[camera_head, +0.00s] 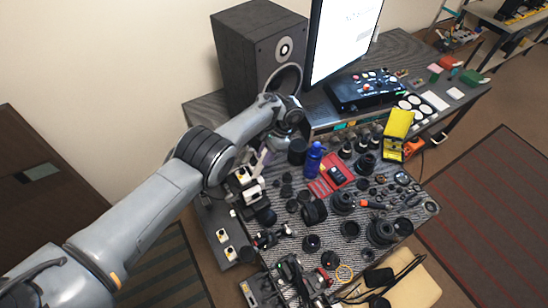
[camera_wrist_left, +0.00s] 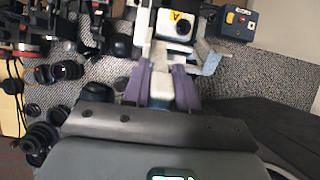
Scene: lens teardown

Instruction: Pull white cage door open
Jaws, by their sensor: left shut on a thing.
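The white cage (camera_wrist_left: 160,22) is at the top middle of the left wrist view, with a round black opening and a yellow warning label. In the head view the white cage (camera_head: 246,180) stands at the left edge of the bench, partly hidden by my arm. My left gripper (camera_wrist_left: 163,72) has its two purple fingers shut on a white part in front of the cage, which I take to be the white cage door (camera_wrist_left: 161,92). How far the door stands open I cannot tell. My left gripper (camera_head: 262,159) is small in the head view. My right gripper is not in view.
Several black lenses and rings (camera_head: 345,203) crowd the bench right of the cage. A blue bottle (camera_head: 313,160) and a red tray (camera_head: 339,171) stand close by. A large speaker (camera_head: 255,55) stands behind my left arm.

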